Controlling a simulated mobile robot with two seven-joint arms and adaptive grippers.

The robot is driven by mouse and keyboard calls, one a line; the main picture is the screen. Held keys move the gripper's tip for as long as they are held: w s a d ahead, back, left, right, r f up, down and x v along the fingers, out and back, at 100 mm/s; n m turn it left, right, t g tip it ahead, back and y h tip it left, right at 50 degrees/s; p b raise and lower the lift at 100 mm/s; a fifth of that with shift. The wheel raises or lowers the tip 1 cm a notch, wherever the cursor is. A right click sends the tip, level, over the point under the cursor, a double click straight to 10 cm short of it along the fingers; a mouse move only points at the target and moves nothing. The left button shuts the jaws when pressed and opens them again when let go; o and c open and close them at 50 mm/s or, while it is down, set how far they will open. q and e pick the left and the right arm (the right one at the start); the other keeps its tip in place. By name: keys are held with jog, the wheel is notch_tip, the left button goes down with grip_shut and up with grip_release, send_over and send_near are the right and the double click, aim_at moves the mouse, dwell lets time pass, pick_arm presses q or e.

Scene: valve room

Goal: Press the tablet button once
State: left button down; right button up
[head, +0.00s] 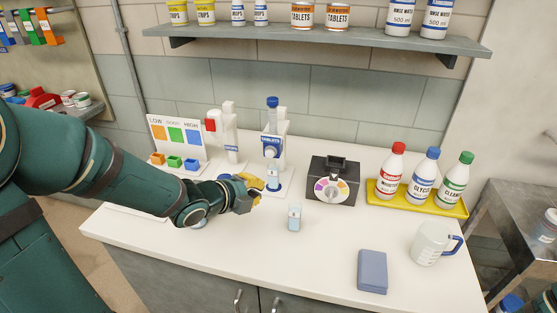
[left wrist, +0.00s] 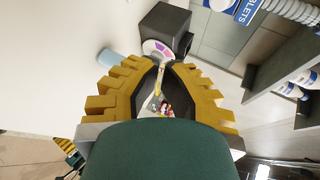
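I cannot tell which part is the button. My left gripper (head: 256,191) is just left of and in front of the base.
Another white dispenser (head: 229,140) with a red part stands to the left. A small bottle (head: 294,217) stands on the counter (head: 225,265). A black box with a dial (head: 333,180) and a yellow tray (head: 420,203) of bottles are to the right. A shelf (head: 320,38) hangs above.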

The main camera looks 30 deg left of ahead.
aim_at(270, 154)
pick_arm(q)
jog(key=shift+w+f, duration=0.25)
jog(key=shift+w, duration=0.05)
jog(key=shift+s, duration=0.1)
jog(key=w+a+p, duration=0.1)
jog(key=w+a, duration=0.1)
jog(key=w, duration=0.6)
jog(key=shift+w, duration=0.35)
jog(key=shift+w, duration=0.15)
dwell(1.3)
jog(key=shift+w+a, duration=0.1)
jog(key=shift+w, duration=0.2)
